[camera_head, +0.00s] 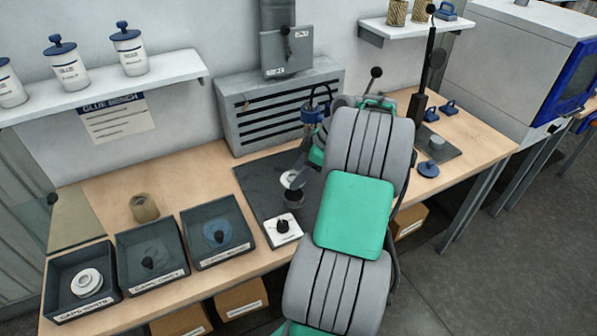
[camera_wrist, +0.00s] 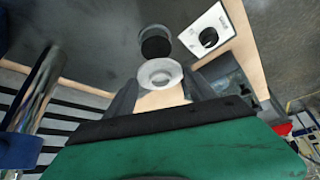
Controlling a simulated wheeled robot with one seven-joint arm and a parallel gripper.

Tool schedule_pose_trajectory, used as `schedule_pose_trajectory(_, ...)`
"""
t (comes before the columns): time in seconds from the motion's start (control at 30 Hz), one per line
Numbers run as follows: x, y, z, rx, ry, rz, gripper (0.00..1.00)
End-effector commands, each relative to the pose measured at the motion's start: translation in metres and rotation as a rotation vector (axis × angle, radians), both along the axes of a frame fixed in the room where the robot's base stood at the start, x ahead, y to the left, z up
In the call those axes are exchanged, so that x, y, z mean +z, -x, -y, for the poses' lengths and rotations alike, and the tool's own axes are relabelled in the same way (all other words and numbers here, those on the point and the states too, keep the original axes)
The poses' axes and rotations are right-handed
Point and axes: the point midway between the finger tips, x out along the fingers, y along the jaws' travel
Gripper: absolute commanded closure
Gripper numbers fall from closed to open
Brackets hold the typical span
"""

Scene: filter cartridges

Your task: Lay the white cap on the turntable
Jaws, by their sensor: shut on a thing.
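My gripper (camera_head: 299,172) is shut on a white cap (camera_head: 289,179), a pale ring-shaped piece. In the wrist view the white cap (camera_wrist: 160,73) sits between the two fingertips (camera_wrist: 161,82). The turntable appears to be the small black round piece (camera_head: 294,198) on the dark mat, just below the held cap in the head view. It also shows in the wrist view as a black disc (camera_wrist: 155,47), just beyond the cap and partly overlapped by it. I cannot tell the exact height gap between them.
A white box with a black knob (camera_head: 283,229) stands at the mat's front edge. Left are cap trays: white (camera_head: 58,305), grey (camera_head: 126,252) and blue (camera_head: 195,230). A tan filter (camera_head: 144,208) stands behind them. A grey vented unit (camera_head: 240,110) is behind the mat.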

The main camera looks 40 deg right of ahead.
Motion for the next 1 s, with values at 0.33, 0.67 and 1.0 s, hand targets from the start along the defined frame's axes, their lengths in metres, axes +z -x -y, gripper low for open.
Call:
schedule_pose_trajectory(0.33, -0.031, 0.0, -0.001, -0.002, -0.001, -0.001, 0.74)
schedule_pose_trajectory(0.67, -0.05, -0.001, -0.001, -0.002, 0.0, 0.0, 0.74)
schedule_pose_trajectory(1.0, -0.05, 0.0, 0.0, -0.003, 0.0, 0.009, 0.74)
